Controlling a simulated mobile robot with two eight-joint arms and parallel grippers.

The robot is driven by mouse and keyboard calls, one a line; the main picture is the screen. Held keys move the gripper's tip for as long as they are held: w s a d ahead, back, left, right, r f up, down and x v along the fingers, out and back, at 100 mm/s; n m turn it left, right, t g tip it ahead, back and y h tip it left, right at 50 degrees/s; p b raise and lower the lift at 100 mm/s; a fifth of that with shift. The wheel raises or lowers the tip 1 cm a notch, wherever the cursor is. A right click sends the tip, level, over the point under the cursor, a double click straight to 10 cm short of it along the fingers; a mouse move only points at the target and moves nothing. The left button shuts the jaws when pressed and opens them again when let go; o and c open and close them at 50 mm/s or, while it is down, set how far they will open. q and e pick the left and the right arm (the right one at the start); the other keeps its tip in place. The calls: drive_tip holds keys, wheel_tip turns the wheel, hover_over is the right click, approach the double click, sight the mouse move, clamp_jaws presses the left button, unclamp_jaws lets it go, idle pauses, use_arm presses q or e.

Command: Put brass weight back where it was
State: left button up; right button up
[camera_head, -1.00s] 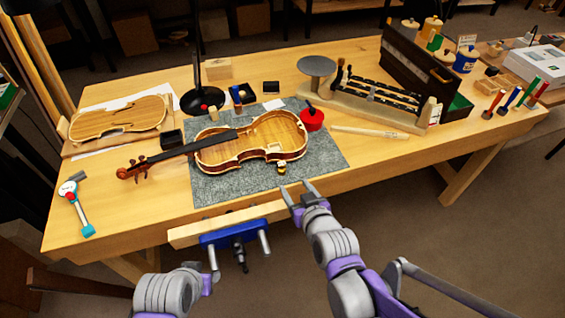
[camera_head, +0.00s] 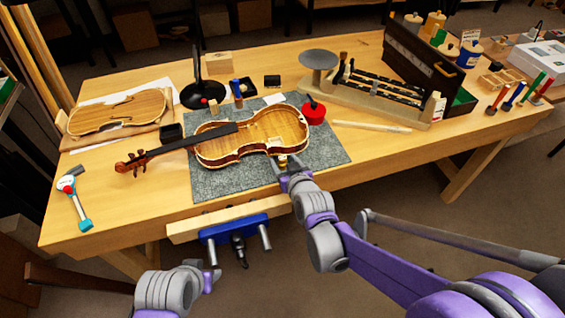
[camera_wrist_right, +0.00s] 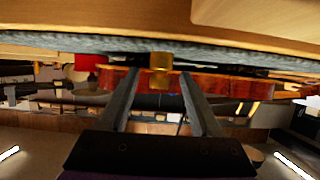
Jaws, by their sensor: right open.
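The brass weight (camera_head: 283,160) is a small gold piece on the grey mat (camera_head: 222,188), by the near edge of the violin body (camera_head: 262,133). My right gripper partly hides it in the head view. In the right wrist view the brass weight (camera_wrist_right: 160,62) shows beyond and between the fingertips, with the violin's reddish side behind it. My right gripper (camera_head: 285,167) is open, its fingers pointing at the weight; contact cannot be told. My left gripper (camera_head: 210,277) is low in front of the bench, and its jaws are unclear.
A blue vise (camera_head: 236,230) is on the bench's front edge. A red pot (camera_head: 313,112) stands by the violin's right end. A black lamp base (camera_head: 203,95), a round grey stand (camera_head: 318,60) and a tool rack (camera_head: 375,98) are farther back. The front right bench top is clear.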

clamp_jaws()
idle(0.3)
